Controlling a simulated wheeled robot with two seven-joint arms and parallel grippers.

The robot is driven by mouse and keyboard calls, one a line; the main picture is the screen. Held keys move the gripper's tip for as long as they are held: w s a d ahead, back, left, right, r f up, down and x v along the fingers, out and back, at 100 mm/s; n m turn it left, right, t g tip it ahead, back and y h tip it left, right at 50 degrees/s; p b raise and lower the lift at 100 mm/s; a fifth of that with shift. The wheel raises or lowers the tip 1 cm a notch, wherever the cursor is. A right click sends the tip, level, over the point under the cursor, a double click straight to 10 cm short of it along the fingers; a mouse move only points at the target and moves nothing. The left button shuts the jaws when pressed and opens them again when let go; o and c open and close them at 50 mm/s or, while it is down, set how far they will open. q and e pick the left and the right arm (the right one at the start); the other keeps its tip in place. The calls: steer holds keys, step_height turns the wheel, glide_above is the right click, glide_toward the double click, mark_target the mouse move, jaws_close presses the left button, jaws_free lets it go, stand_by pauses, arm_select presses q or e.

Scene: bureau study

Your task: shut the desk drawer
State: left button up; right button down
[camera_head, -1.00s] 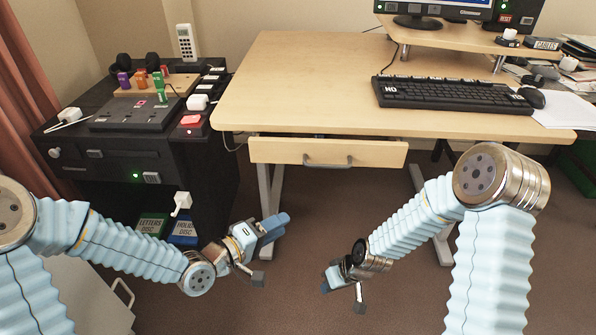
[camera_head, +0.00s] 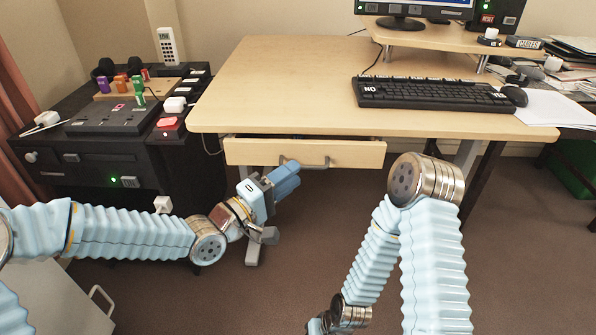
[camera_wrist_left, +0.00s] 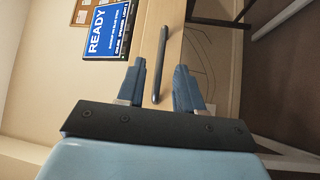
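The desk drawer (camera_head: 355,155) has a pale wood front and shows under the front edge of the desk. A narrow dark gap shows above the front, so it looks pulled out somewhat. Its grey bar handle (camera_head: 318,163) is at the middle of the front. My left gripper (camera_head: 287,178) is just in front of and below the handle's left end. In the left wrist view, the blue fingers are apart, with the handle (camera_wrist_left: 161,62) showing between and beyond them; contact cannot be told. My right gripper (camera_head: 318,325) is low at the bottom edge, partly cut off, its opening unclear.
The desk top (camera_head: 290,90) carries a keyboard (camera_head: 435,94) and a monitor stand (camera_head: 440,38). A black cabinet (camera_head: 100,160) with switches and a phone stands at the left. Open carpet (camera_head: 250,295) lies below the drawer. A desk leg (camera_head: 467,155) stands at the right.

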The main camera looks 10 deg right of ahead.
arm_select(q)
steer(key=shift+x, duration=1.55)
jaws_close()
